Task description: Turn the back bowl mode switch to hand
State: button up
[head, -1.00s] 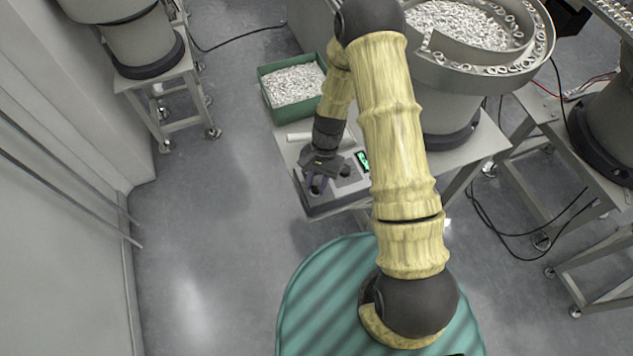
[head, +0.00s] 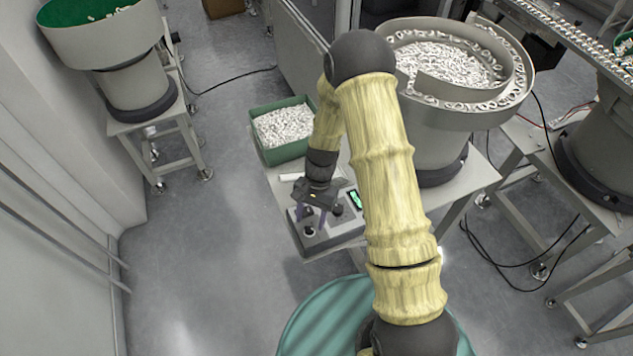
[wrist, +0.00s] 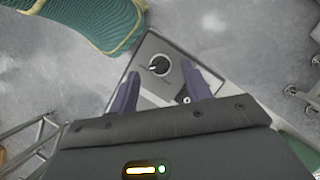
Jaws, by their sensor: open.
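A grey control box (head: 322,236) with dark knobs and a small green display (head: 355,199) sits at the near corner of a bowl feeder's table. My gripper (head: 314,217) is above the box, pointing down, with its fingers apart and empty. In the wrist view, a round black knob with a white pointer (wrist: 159,65) shows on the box's plate, just beyond and between the open purple fingers (wrist: 157,88). The fingers do not appear to touch the knob. I cannot read any label at the switch. The rest of the box is partly hidden by my gripper.
A green bin of small pale parts (head: 283,129) stands behind the box on the same table. A large bowl feeder (head: 455,75) stands behind my arm. Another feeder with a green-lined bowl (head: 130,75) is at back left. The floor (head: 215,235) left of the box is clear.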

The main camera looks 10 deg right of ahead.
jog(key=b+v, duration=0.1)
jog(key=v, duration=1.4)
jog(key=shift+s+a, duration=0.1)
jog(key=s+d+r+n+t+h, duration=0.1)
jog(key=s+d+r+n+t, duration=0.2)
jog(key=s, duration=0.3)
jog(key=s+d+r+n+t+h, duration=0.1)
jog(key=s+d+r+n+t, duration=0.2)
jog(key=s+r, duration=0.2)
jog(key=shift+s+d+t, duration=0.3)
jog(key=shift+s+d, duration=0.1)
jog(key=shift+s, duration=0.6)
